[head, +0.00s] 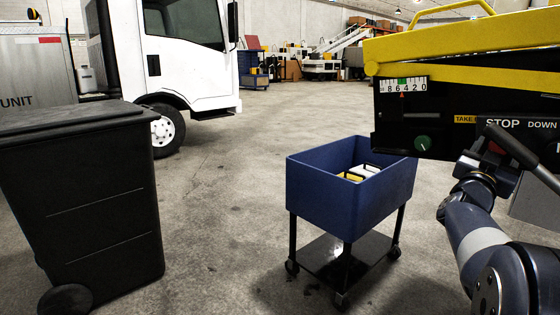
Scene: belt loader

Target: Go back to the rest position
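My arm rises at the right edge of the head view, and my gripper (494,150) is at its upper end. The gripper is in front of the lower part of a black and yellow control box (455,98), close to a dark lever (522,158) and a small red part. The box shows a scale with a red pointer, a green knob (422,143) and the words STOP and DOWN. The fingers are small and dark against the box. I cannot tell whether they are open, shut or touching the lever.
A blue wheeled cart (330,200) holding yellow and white items stands left of my arm. A black wheeled bin (85,205) stands at the left. A white truck (190,60) is behind it. The concrete floor between bin and cart is clear.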

